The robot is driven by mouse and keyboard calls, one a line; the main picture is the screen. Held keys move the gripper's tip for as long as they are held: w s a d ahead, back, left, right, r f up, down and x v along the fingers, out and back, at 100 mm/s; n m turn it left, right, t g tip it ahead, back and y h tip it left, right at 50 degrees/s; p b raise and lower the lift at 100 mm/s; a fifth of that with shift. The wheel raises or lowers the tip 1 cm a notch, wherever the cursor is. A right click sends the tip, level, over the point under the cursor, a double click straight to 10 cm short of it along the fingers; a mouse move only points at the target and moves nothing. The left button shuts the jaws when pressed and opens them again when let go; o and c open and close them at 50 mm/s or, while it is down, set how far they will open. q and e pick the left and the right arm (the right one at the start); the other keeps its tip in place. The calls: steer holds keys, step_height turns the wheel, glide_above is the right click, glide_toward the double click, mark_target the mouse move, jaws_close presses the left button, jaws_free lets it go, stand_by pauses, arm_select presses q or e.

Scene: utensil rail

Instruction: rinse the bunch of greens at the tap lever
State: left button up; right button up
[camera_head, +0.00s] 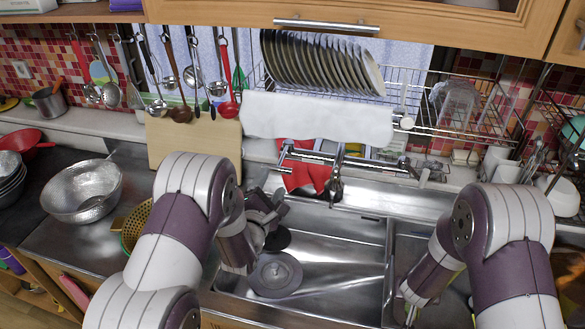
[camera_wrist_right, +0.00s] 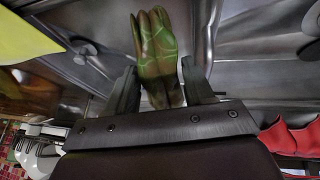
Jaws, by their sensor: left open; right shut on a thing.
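The bunch of greens (camera_wrist_right: 157,48) shows in the right wrist view as a green and brown leafy bundle. It sits between the fingers of my right gripper (camera_wrist_right: 160,85), which is shut on it. In the head view the right arm reaches down at the right part of the sink, and the greens cannot be made out there. The metal tap (camera_head: 337,183) stands at the back of the sink; I cannot tell which part is its lever. My left gripper (camera_head: 272,208) is open and empty over the left part of the sink, to the left of the tap.
The steel sink (camera_head: 345,265) has a round grey disc (camera_head: 276,274) in its left basin. A dish rack (camera_head: 440,105) with plates hangs above. A metal colander (camera_head: 82,190) and a cutting board (camera_head: 190,140) are at the left.

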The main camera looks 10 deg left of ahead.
mark_target(278, 165)
arm_select(q)
steer(key=w, duration=0.7)
steer(key=shift+w+f+b, duration=0.1)
steer(key=shift+w+b, duration=0.2)
steer(key=shift+w, duration=0.05)
arm_select(e)
steer(key=shift+a+f, duration=0.1)
steer(key=shift+f, duration=0.25)
